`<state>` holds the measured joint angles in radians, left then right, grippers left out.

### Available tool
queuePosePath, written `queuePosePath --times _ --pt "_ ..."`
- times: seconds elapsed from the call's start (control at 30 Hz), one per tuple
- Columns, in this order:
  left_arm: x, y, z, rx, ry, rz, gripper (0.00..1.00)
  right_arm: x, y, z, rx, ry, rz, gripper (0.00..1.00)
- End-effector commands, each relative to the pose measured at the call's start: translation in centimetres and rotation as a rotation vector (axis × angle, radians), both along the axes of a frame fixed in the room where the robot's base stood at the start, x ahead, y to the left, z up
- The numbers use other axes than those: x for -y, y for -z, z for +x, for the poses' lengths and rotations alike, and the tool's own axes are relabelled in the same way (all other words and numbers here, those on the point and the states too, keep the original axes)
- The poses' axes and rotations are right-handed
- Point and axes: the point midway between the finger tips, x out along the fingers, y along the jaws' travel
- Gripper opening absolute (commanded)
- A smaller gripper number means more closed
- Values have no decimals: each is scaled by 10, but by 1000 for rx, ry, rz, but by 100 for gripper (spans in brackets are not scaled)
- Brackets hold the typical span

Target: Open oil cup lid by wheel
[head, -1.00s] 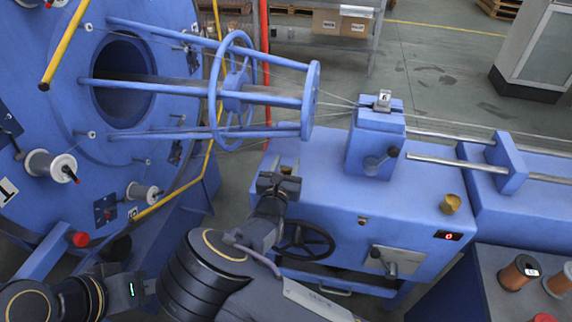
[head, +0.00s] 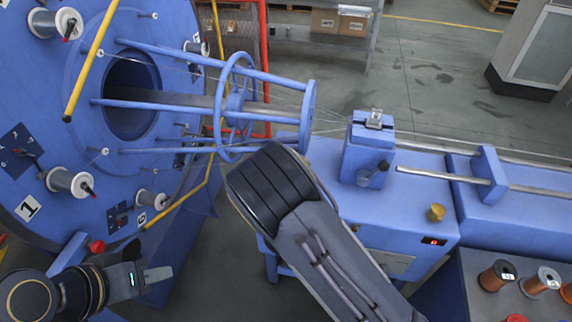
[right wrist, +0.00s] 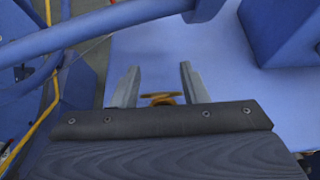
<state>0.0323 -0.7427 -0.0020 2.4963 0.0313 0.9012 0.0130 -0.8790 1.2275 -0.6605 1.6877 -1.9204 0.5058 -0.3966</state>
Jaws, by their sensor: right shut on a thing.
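My right arm (head: 290,215) covers the left part of the blue machine bench (head: 405,220) in the head view and hides its own gripper there. In the right wrist view my right gripper (right wrist: 162,88) has its two grey fingers on either side of a small brass oil cup lid (right wrist: 162,99) and is shut on it. The cup's lower part is hidden behind the gripper's dark body.
The blue spoked wheel (head: 235,105) and its tubes stand just behind my right arm. A blue block with a lever (head: 368,150) rises on the bench. The large disc with spools (head: 40,110) fills the left. Copper spools (head: 497,277) stand at lower right.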

Motion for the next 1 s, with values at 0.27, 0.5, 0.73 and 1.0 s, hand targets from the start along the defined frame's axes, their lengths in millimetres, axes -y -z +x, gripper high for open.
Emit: queuePosePath --times 0.27,0.5,0.73,1.0 --pt "0 -21 0 0 0 0 36 1 -2 3 -82 0 27 17" --pt "0 -22 0 0 0 0 36 1 0 4 -96 0 31 17" --pt "0 -22 0 0 0 0 36 1 0 4 -95 1 30 17" --pt "0 -22 0 0 0 0 36 1 0 4 -95 1 30 62"
